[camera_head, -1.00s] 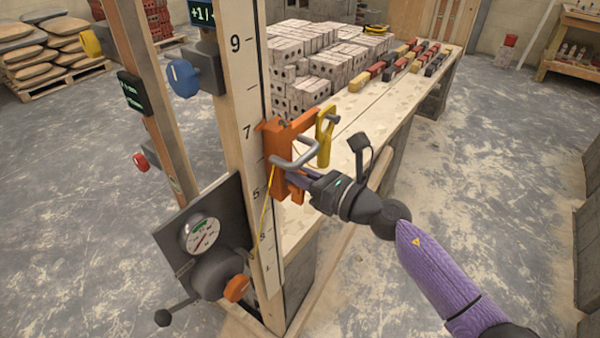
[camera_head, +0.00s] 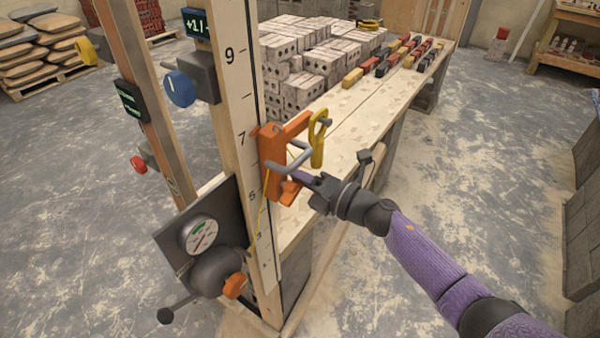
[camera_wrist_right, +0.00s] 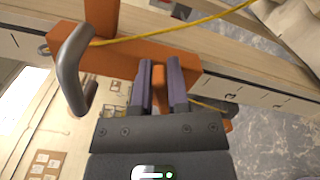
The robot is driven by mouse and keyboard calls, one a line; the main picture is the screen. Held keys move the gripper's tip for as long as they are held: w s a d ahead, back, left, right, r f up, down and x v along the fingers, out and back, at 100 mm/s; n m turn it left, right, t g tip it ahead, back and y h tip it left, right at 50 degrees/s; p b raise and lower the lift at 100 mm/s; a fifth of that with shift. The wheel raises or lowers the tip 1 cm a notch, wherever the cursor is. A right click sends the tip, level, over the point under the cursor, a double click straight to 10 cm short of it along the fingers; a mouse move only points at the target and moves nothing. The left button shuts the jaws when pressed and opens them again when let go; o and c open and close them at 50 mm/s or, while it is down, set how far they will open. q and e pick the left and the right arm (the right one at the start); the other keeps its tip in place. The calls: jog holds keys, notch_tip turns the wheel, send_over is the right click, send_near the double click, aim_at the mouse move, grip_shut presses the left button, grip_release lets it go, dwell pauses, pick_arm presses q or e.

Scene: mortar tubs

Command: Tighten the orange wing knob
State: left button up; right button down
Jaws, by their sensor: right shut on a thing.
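An orange bracket (camera_head: 271,165) with a grey bent handle (camera_head: 290,160) sits on the numbered wooden post (camera_head: 240,110). My right gripper (camera_head: 300,176) reaches it from the right, low on the bracket. In the right wrist view, the purple fingers of my right gripper (camera_wrist_right: 158,66) are shut on the orange wing knob (camera_wrist_right: 158,76), a narrow upright orange piece between them. The orange bracket (camera_wrist_right: 125,58) and the grey handle (camera_wrist_right: 75,70) are just beyond and left of the fingers. In the head view the fingers mostly hide the knob. My left gripper is not in view.
A gauge (camera_head: 200,236) and another orange knob (camera_head: 235,285) are lower on the post. Behind is a bench (camera_head: 345,125) with grey bricks (camera_head: 310,70).

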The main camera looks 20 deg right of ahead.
jog(key=m, duration=0.2)
jog(key=f+m, duration=0.1)
jog(key=m, duration=0.1)
jog(key=shift+w+d+m+p, duration=0.1)
jog(key=shift+m+p, duration=0.3)
dwell(0.4)
jog(key=c, duration=0.6)
grip_release()
jog(key=shift+f, duration=0.1)
jog(key=p+v, duration=0.1)
jog(key=v, duration=0.9)
jog(key=shift+f+m, duration=0.1)
jog(key=shift+m, duration=0.2)
